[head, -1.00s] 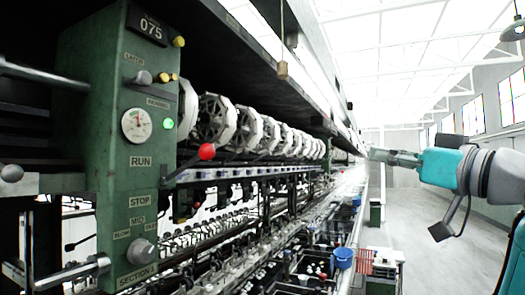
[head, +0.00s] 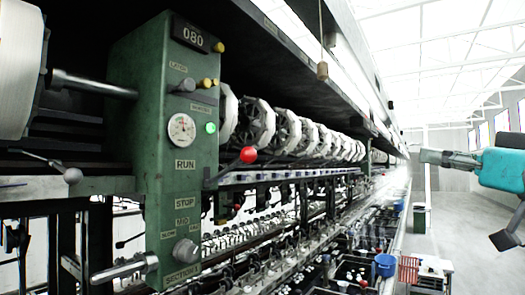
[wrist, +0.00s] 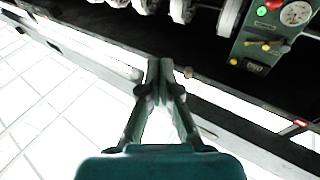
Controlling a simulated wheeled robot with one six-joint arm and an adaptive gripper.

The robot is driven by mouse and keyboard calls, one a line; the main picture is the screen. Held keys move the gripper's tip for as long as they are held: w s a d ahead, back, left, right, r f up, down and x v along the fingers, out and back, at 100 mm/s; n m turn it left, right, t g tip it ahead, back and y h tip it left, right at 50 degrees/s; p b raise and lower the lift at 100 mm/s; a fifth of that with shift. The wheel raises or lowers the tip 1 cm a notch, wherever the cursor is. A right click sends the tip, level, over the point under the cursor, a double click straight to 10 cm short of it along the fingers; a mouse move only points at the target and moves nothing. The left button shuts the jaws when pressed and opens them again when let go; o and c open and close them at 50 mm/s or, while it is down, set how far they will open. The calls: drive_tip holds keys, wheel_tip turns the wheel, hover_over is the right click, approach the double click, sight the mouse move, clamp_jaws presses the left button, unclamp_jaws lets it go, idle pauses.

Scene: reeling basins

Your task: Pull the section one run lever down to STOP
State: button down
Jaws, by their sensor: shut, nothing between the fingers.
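The run lever with its red ball knob (head: 248,155) sticks out to the right of the green section one panel (head: 150,130), about level with the RUN label (head: 185,165). The STOP label (head: 186,203) is below RUN. In the wrist view the red knob (wrist: 273,4) shows at the top right edge, beside the panel's green lamp. My gripper (head: 428,156) is at the right of the head view, well apart from the lever. In the wrist view its fingers (wrist: 160,68) are together and empty.
A round gauge (head: 181,128) and a lit green lamp (head: 210,127) are on the panel. A wooden handle (head: 322,70) hangs from a cord. A row of white reels runs back behind the lever.

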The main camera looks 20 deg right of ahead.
drive_tip(key=w+a+r+n+g+y, duration=0.15)
drive_tip(key=w+a+n+y, duration=0.25)
drive_tip(key=w+a+y, duration=0.5)
wheel_tip(320, 180, up, 4)
drive_tip(key=f+n+g+y, duration=0.1)
drive_tip(key=n+g+y, duration=0.1)
drive_tip(key=n, duration=0.1)
hover_over(231, 167)
drive_tip(key=s+d, duration=0.3)
drive_tip(key=shift+a+r, duration=0.1)
drive_tip(key=shift+r, duration=0.15)
drive_tip(key=shift+f, duration=0.15)
drive_tip(key=shift+f, duration=0.4)
drive_tip(key=shift+f, duration=0.15)
